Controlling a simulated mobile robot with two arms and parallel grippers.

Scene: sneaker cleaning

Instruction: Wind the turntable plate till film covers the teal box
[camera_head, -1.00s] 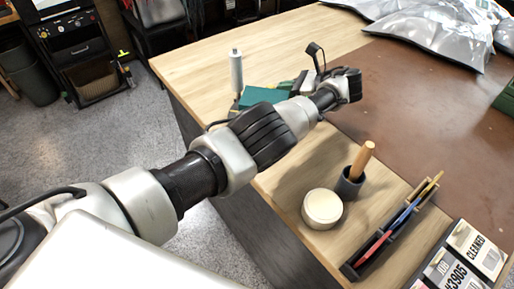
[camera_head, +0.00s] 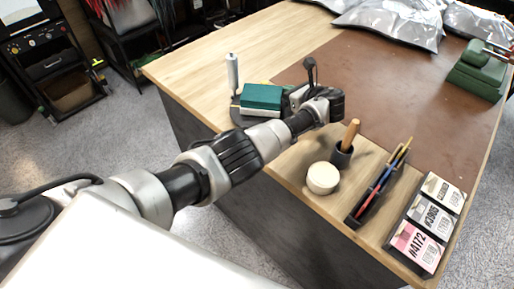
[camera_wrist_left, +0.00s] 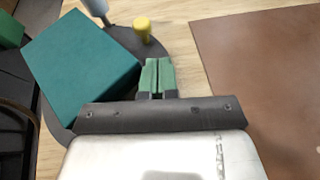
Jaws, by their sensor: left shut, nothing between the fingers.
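The teal box (camera_head: 262,97) lies on the dark round turntable plate (camera_head: 240,119) near the table's left edge. I see no film on its visible faces. In the left wrist view, the box (camera_wrist_left: 80,60) is left of my fingers, and a yellow peg (camera_wrist_left: 143,30) stands by the rim of the plate (camera_wrist_left: 60,128). My left gripper (camera_head: 292,97) is right of the box. Its green-tipped fingers (camera_wrist_left: 157,64) are shut and empty, just short of the peg. My right gripper is out of view.
A cream round tub (camera_head: 322,178), a dark cup (camera_head: 341,158) with a wooden handle and a pen rack (camera_head: 380,185) stand near my left wrist. Labelled cards (camera_head: 425,225) lie at the front right. The brown mat (camera_head: 380,80) is mostly clear, with silver bags (camera_head: 395,18) behind.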

